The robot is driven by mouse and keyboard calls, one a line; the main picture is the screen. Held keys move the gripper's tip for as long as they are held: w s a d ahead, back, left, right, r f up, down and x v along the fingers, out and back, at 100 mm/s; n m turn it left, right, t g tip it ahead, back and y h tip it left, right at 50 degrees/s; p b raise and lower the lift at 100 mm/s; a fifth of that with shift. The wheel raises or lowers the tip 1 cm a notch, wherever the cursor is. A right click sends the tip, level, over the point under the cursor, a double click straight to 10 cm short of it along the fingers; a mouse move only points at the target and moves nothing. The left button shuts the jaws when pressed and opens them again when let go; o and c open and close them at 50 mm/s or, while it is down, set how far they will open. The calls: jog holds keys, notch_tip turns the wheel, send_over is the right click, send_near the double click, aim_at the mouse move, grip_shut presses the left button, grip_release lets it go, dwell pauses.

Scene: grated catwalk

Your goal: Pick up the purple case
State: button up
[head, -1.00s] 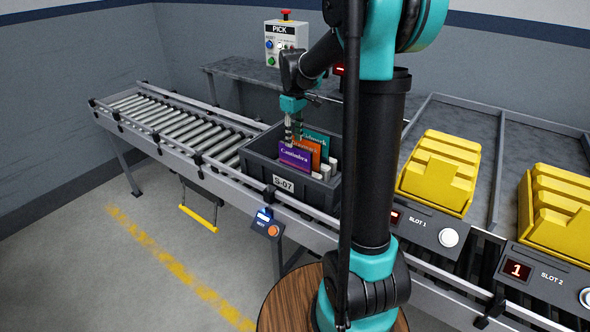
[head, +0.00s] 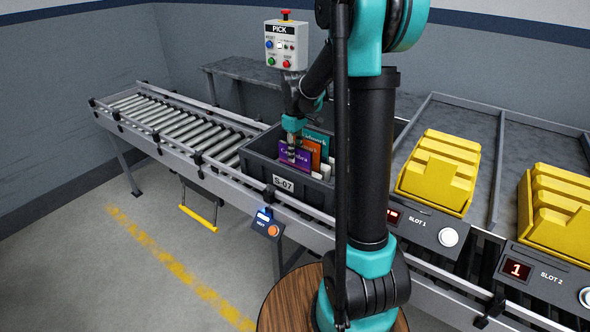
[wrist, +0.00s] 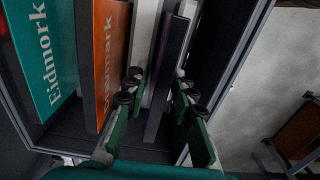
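The purple case (head: 302,161) stands upright at the front of the grey tote (head: 262,170) marked S-07. In the wrist view the purple case (wrist: 168,75) shows edge-on as a dark, thin slab between my fingers. My gripper (head: 292,152) points down into the tote, one finger in front of the case's printed face. In the wrist view my gripper (wrist: 158,88) is open, with a finger on each side of the case and visible gaps. Whether a fingertip touches the case is hard to tell.
An orange case (wrist: 108,55) and a teal case (wrist: 42,60) stand beside it in the tote, with pale cases close to the left finger. The tote sits on a roller conveyor (head: 165,118). Yellow bins (head: 440,170) stand to the right. A PICK control box (head: 286,45) stands behind.

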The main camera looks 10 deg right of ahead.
grip_shut()
jog(key=shift+r, duration=0.1)
